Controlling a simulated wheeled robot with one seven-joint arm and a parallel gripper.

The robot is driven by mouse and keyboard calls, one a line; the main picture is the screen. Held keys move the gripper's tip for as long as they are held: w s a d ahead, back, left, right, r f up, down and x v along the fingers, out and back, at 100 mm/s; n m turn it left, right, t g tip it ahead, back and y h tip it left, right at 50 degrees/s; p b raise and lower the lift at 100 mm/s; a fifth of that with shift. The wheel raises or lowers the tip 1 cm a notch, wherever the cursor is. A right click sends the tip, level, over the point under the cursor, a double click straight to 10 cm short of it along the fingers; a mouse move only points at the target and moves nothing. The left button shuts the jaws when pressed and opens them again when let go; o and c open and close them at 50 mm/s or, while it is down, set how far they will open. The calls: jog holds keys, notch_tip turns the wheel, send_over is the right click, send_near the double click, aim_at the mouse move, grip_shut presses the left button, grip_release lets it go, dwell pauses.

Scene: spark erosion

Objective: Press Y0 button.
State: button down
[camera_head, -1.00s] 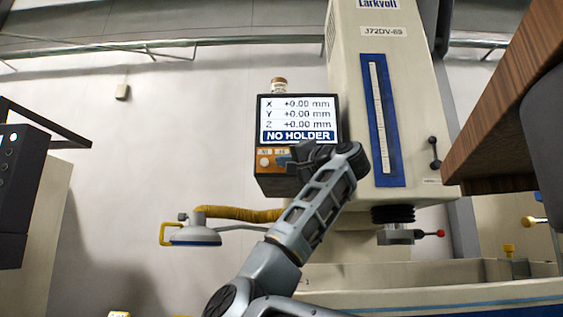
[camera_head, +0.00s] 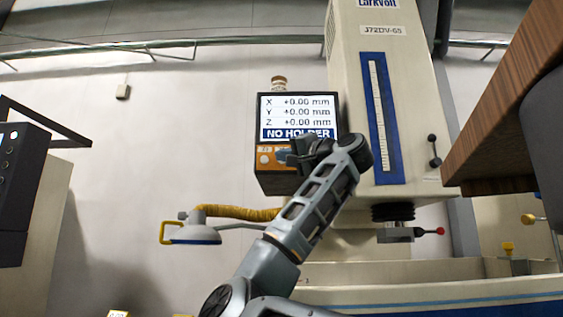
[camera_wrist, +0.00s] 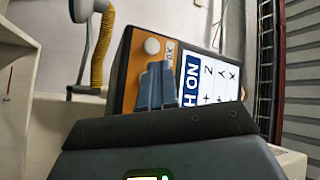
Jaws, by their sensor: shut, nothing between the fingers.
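The readout box (camera_head: 262,183) has a screen (camera_head: 297,112) showing X, Y and Z at +0.00 mm and "NO HOLDER". Below the screen is an orange button strip (camera_head: 262,149). A pale round button (camera_head: 264,160) shows at its left end; in the wrist view this button (camera_wrist: 152,46) sits beside an X0 label (camera_wrist: 170,51). My gripper (camera_head: 284,156) is shut and empty, with its blue-grey fingertips (camera_wrist: 157,68) in front of the strip beside that button. The Y0 button is not visible; the fingers cover that part of the strip. I cannot tell whether they touch the panel.
The machine column (camera_head: 350,60) stands right of the box. A wooden-edged panel (camera_head: 490,140) juts in at right.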

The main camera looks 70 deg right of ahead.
jog(key=shift+s+a+b, duration=0.15)
jog(key=shift+s+a, duration=0.1)
jog(key=shift+a, duration=0.4)
jog(key=shift+s+a+b, duration=0.2)
jog(key=shift+s+a, duration=0.1)
jog(key=shift+a, duration=0.3)
jog(key=shift+s+a+b, duration=0.15)
jog(key=shift+s+a, duration=0.1)
jog(key=shift+a, duration=0.4)
